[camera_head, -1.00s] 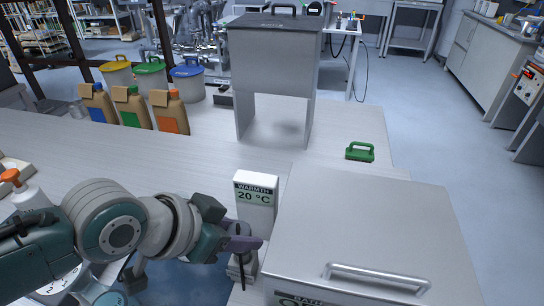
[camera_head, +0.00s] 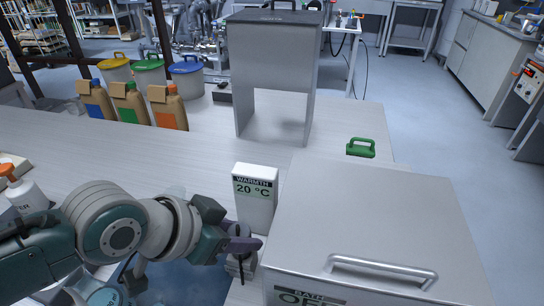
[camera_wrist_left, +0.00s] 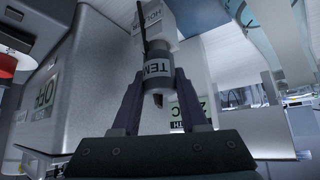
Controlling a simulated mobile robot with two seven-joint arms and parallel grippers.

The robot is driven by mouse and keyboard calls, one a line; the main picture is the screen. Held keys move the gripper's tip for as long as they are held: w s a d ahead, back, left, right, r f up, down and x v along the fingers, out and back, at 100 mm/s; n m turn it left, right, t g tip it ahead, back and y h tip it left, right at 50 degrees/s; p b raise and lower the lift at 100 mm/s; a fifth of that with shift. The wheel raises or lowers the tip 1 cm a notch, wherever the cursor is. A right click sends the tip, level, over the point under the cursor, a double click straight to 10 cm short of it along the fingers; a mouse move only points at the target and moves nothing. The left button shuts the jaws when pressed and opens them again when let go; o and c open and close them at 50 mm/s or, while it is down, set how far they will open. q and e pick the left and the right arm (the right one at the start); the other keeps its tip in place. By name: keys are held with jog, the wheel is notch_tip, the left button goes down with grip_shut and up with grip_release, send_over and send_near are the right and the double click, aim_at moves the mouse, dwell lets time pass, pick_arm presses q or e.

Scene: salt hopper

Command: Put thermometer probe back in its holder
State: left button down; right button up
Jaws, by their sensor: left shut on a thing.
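My left gripper (camera_head: 243,244) is shut on the thermometer probe, low in the middle of the head view. In the left wrist view the probe (camera_wrist_left: 158,70) is a grey body marked "TEM" between the fingers, with a thin black rod running away from them. The holder (camera_wrist_left: 156,18), a pale block with a partly visible label, is close beyond the probe. In the head view the holder (camera_head: 248,268) is partly covered by the gripper. The rod passes in front of or into it; I cannot tell which. My right gripper is not in view.
A white display box (camera_head: 255,197) reading "WARMTH 20 °C" stands just behind the gripper. A grey lidded bath (camera_head: 370,225) is close on its right. A green handle (camera_head: 360,148), a metal hopper (camera_head: 272,60) and several bottles stand farther back. The table's middle is clear.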

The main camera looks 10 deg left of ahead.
pick_arm(q)
jog(key=shift+f, duration=0.3)
grip_release()
jog(key=shift+f, duration=0.1)
dwell(0.5)
jog(key=shift+p+v, duration=1.2)
jog(key=shift+v, duration=0.1)
jog(key=p+v, duration=0.3)
jog(key=shift+s+r+p, duration=0.1)
jog(key=shift+r+p, duration=0.15)
jog(key=shift+p, duration=0.1)
